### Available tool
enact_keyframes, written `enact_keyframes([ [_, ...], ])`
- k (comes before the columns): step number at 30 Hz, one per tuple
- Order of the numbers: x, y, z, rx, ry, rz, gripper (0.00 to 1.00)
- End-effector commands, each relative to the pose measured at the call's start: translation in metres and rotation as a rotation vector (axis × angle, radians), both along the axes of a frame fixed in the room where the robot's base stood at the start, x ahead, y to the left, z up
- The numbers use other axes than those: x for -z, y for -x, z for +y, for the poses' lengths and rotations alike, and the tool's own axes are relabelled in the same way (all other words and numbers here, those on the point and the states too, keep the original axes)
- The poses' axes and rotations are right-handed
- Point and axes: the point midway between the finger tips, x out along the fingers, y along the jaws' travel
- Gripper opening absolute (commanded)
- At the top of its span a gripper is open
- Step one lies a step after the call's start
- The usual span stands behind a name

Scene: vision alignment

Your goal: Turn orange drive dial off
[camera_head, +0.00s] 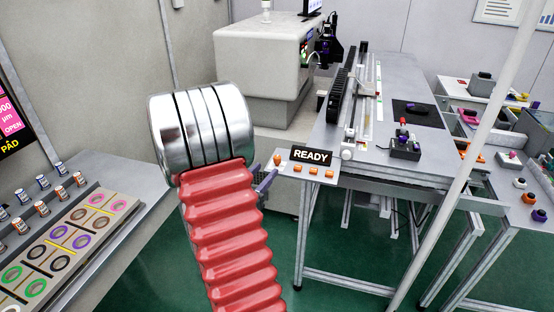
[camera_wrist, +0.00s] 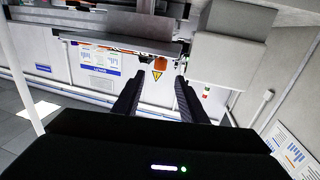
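A small orange dial (camera_head: 277,160) sits on the grey control panel (camera_head: 318,182), left of the black READY display (camera_head: 311,155). Several orange buttons line the panel below the display. In the wrist view, an orange part (camera_wrist: 160,64) shows beyond and between my fingertips; I cannot tell for certain that it is the dial. My gripper (camera_wrist: 158,82) is open, its two dark fingers apart with nothing held between them. In the head view my red and silver arm hides most of the gripper. A dark finger (camera_head: 266,180) shows beside the panel, and its gap to the dial is unclear.
The grey bench (camera_head: 385,170) carries a linear rail (camera_head: 364,100) and a small dark box with coloured knobs (camera_head: 405,147). A large beige machine (camera_head: 258,60) stands behind. A pale pole (camera_head: 470,160) crosses the right side. A sample rack (camera_head: 75,240) is at left.

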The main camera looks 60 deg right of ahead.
Motion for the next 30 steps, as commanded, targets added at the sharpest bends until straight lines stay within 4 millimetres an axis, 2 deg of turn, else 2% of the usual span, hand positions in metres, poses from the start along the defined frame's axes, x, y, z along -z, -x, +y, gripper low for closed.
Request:
enact_keyframes([
  [16,0.001,0.004,-0.082,0.002,0.000,0.000,0.39],
  [21,0.000,0.004,-0.093,0.000,0.000,0.000,0.39],
  [30,0.000,0.004,-0.095,0.000,0.000,0.000,0.39],
])
